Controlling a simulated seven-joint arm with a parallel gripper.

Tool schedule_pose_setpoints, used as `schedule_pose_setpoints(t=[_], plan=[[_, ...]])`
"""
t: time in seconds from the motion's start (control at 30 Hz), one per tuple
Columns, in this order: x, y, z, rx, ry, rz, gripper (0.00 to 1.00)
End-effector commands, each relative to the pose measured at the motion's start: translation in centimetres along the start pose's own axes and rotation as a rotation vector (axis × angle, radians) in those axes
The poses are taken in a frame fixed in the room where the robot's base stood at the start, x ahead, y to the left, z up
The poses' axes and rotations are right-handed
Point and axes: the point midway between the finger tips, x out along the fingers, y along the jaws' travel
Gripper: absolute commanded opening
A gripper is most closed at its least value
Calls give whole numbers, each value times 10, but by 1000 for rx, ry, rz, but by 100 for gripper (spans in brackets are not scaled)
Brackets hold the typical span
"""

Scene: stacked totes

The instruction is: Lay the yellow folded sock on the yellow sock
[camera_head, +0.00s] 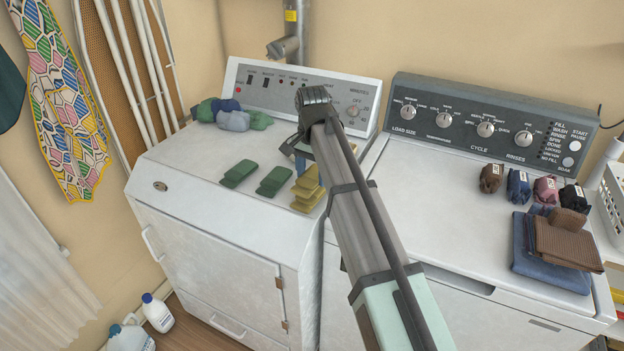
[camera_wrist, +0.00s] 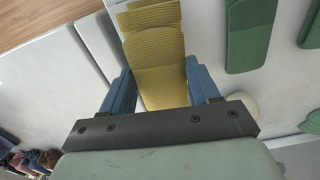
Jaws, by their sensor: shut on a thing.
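My gripper (camera_head: 298,160) is over the right edge of the left machine's top, with its arm crossing in front. In the wrist view, its blue fingers (camera_wrist: 163,85) are shut on a ribbed yellow folded sock (camera_wrist: 158,70), one finger on each side. Another yellow sock (camera_wrist: 150,17) shows beyond and under it. In the head view, the yellow folded sock (camera_head: 312,175) is uppermost, just below the fingers, with the other yellow sock (camera_head: 303,206) lower and nearer the front. Whether the two touch is hard to tell.
Two green sock stacks (camera_head: 240,172) (camera_head: 273,181) lie left of the yellow ones. Blue and green bundles (camera_head: 232,118) lie at the back left. Rolled socks (camera_head: 518,186) and folded cloths (camera_head: 550,250) are on the right machine. A gap separates the machines.

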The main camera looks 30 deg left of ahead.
Motion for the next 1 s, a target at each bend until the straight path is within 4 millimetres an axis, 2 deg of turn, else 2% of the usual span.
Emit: schedule_pose_setpoints(t=[0.1,0.2,0.57,0.6,0.87,1.0], plan=[[16,1,1,0,-1,1,31],[23,0,0,0,0,0,31],[26,0,0,0,0,0,31],[26,0,0,0,0,0,62],[26,0,0,0,0,0,86],[26,0,0,0,0,0,86]])
